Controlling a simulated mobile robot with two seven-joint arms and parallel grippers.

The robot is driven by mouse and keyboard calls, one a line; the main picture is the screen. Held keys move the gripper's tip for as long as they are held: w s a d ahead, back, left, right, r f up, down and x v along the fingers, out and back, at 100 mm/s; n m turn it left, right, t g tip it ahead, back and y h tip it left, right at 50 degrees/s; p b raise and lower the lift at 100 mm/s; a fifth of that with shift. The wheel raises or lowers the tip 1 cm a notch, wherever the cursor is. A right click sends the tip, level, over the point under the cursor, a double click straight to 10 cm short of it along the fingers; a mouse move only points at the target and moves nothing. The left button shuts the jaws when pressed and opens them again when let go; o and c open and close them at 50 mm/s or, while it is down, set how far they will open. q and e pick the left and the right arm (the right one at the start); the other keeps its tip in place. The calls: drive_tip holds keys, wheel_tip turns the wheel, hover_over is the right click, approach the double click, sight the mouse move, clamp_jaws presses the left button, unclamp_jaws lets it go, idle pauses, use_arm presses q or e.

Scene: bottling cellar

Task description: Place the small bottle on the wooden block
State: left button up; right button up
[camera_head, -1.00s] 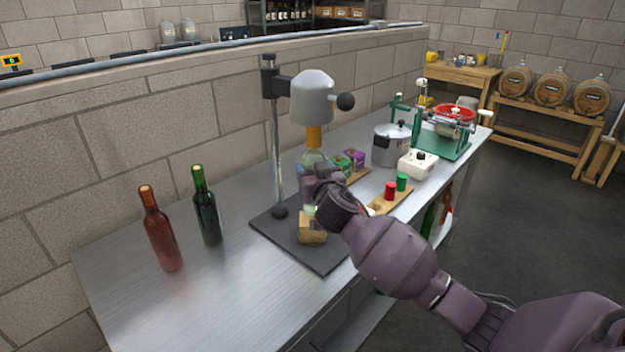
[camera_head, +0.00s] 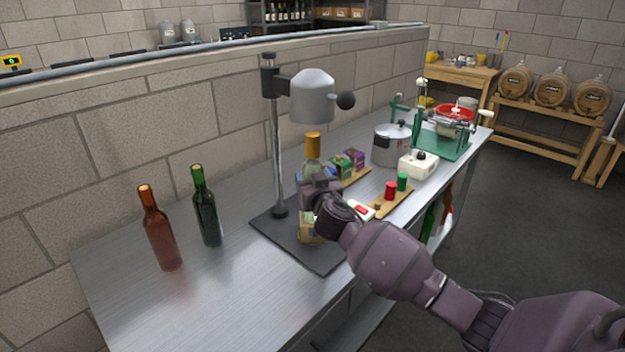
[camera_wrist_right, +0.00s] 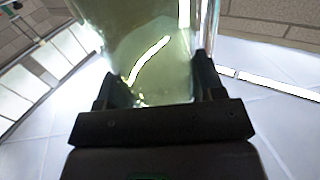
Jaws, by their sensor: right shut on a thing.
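The small bottle is pale green glass with an orange-yellow top (camera_head: 313,146). It stands upright in my right gripper (camera_head: 318,190), below the grey head of the stand. In the right wrist view the bottle's clear glass (camera_wrist_right: 155,50) fills the space between the two dark fingers (camera_wrist_right: 157,88), which are shut on it. The wooden block (camera_head: 307,238) sits on the stand's dark base and is partly covered by the bottle and gripper. The bottle's lower end is at the block; I cannot tell whether they touch. My left gripper is not in view.
The corking stand (camera_head: 312,95) has its head just above the bottle top. Brown (camera_head: 160,230) and green (camera_head: 207,210) bottles stand to the left on the metal table (camera_head: 185,300). A wooden board with red and green pieces, a pot (camera_head: 391,148) and a white box lie right.

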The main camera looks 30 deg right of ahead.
drive_tip(key=o, duration=1.4)
drive_tip(key=v, duration=1.2)
